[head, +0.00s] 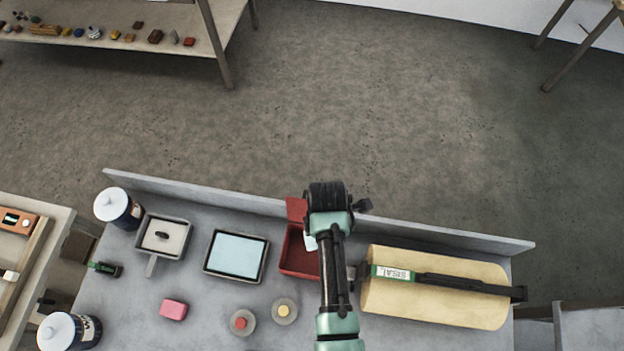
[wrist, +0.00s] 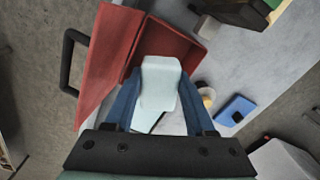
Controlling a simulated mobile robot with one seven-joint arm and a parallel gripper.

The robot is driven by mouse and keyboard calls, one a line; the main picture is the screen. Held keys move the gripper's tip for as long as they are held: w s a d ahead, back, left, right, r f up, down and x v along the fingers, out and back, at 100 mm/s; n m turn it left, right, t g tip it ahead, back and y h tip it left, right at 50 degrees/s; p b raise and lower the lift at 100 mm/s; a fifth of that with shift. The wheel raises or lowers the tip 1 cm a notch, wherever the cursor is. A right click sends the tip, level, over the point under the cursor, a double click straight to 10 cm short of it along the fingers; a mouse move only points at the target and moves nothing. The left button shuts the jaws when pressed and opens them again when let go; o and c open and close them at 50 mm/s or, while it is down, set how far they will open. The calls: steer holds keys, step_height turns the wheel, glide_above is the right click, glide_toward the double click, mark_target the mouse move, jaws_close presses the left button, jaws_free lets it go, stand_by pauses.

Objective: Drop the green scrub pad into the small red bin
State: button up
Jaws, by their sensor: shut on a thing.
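The small red bin (head: 300,262) stands on the grey bench, partly hidden behind my arm in the head view, with its red lid raised at the back. In the wrist view the red bin (wrist: 172,38) lies just beyond my fingers, with its raised lid (wrist: 112,62) at the left. My gripper (wrist: 158,92) is shut on a pale, whitish-mint block (wrist: 160,76) between blue fingers, over or close to the bin's opening. The block looks much paler than green, so I cannot tell whether it is the scrub pad. In the head view it is mostly hidden.
A dark-framed pale blue panel (head: 236,255) and a grey tray (head: 166,238) stand left of the bin. A yellow roll (head: 430,312) lies at the right. A pink block (head: 173,309) and two small round dishes are in front. A low ledge (head: 225,196) edges the back.

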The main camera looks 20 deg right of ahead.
steer(key=shift+s+a+f+b, duration=0.1)
steer(key=shift+s+f+b, duration=0.05)
steer(key=shift+f+b, duration=0.65)
step_height(320, 180, down, 4)
steer(key=b, duration=0.3)
steer(key=shift+b, duration=0.4)
steer(key=o, duration=1.3)
step_height(320, 180, up, 13)
steer(key=shift+f+b, duration=0.1)
steer(key=shift+b, duration=0.85)
